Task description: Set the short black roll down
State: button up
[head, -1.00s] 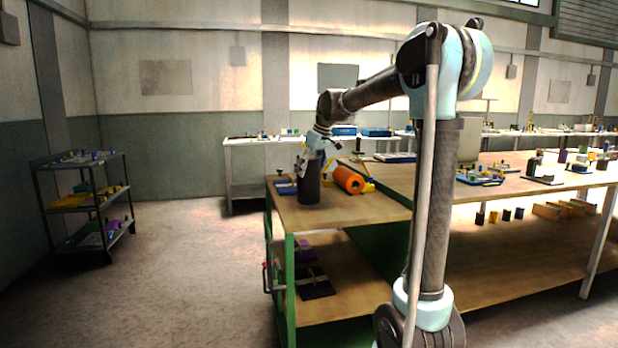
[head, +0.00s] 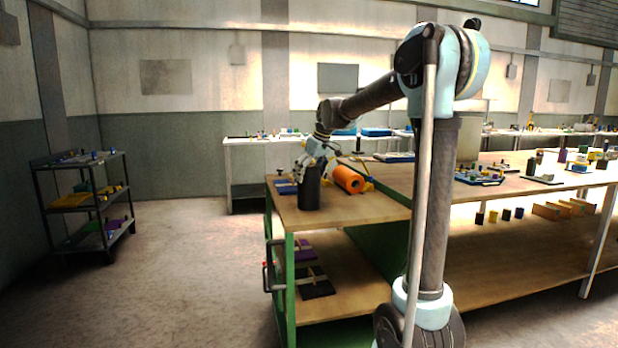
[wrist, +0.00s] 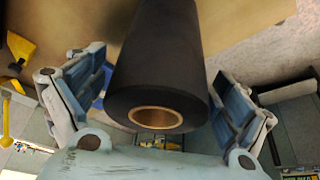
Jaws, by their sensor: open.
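The short black roll (head: 309,188) stands upright on the wooden top of the green-framed cart (head: 345,212), near its left side. In the wrist view the roll (wrist: 157,65) shows its end with a tan core, between my two fingers. My gripper (head: 314,163) is at the upper end of the roll. In the wrist view my gripper (wrist: 160,92) is open, with a finger on each side and a visible gap between the roll and each finger. The base of the roll is hidden in the wrist view.
An orange roll (head: 347,179) lies on its side just right of the black roll. A blue item (head: 286,187) lies to its left. The front of the cart top is bare. A long workbench (head: 480,185) with small parts stands to the right.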

jog(key=shift+r, duration=0.1)
jog(key=v, duration=1.2)
jog(key=s+d+f+m+h, duration=0.1)
jog(key=s+d+f+m, duration=0.1)
jog(key=s+d+f, duration=0.65)
jog(key=s+d+f+m+h, duration=0.1)
jog(key=s+d+f+m, duration=0.3)
jog(key=s, duration=0.7)
jog(key=s+d+f+m, duration=0.2)
jog(key=s+d+f, duration=0.2)
jog(key=s+f, duration=0.5)
jog(key=s+d+f+m+h, duration=0.1)
jog(key=s+d+f, duration=0.2)
jog(key=s+f, duration=0.6)
notch_tip(320, 180, down, 4)
jog(key=shift+s+d+f+m+g+h, duration=0.1)
jog(key=shift+s+d+m+g+h, duration=0.1)
jog(key=shift+d+m+g+h, duration=0.15)
